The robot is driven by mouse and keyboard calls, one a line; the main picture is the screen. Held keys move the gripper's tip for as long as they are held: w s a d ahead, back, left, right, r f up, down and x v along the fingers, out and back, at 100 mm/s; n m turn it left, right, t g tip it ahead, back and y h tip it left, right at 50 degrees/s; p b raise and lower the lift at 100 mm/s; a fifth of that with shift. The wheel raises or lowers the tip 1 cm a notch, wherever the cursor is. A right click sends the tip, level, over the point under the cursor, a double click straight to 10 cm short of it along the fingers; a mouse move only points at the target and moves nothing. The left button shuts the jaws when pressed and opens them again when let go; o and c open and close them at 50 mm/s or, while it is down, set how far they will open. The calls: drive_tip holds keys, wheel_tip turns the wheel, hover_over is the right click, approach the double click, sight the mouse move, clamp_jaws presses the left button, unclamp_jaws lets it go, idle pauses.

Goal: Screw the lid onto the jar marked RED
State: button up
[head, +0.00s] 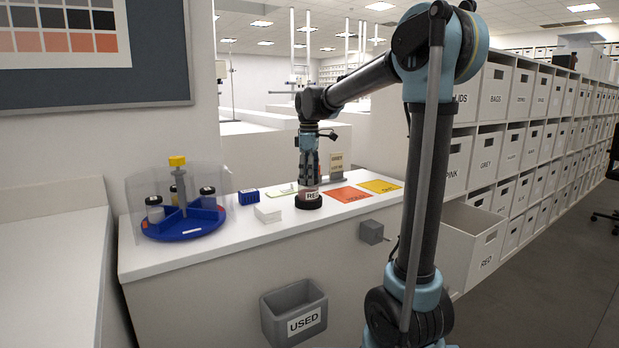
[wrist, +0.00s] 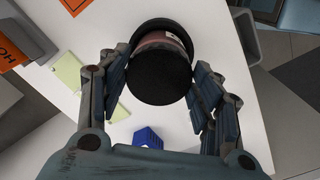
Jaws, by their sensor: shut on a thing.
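The jar marked RED (head: 313,196) stands upright in a black round base (head: 308,204) on the white counter. Its reddish side and part of its label also show in the wrist view (wrist: 160,41). A black round lid (wrist: 157,80) is over the jar's mouth, facing the wrist camera. My gripper (head: 309,181) points straight down above the jar. In the wrist view its fingers (wrist: 160,84) are shut on the lid from both sides. The lid lines up closely with the jar, but I cannot tell whether its thread is seated.
A blue-based carousel (head: 186,232) with jars and a clear guard stands left on the counter (head: 225,252). A blue box (head: 248,197), white pads (head: 268,213), orange sheet (head: 349,194) and yellow sheet (head: 380,186) lie nearby. A grey USED bin (head: 293,311) hangs in front.

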drive_tip(key=shift+m, duration=0.8)
drive_tip(key=o, duration=1.6)
drive_tip(key=shift+r, duration=0.1)
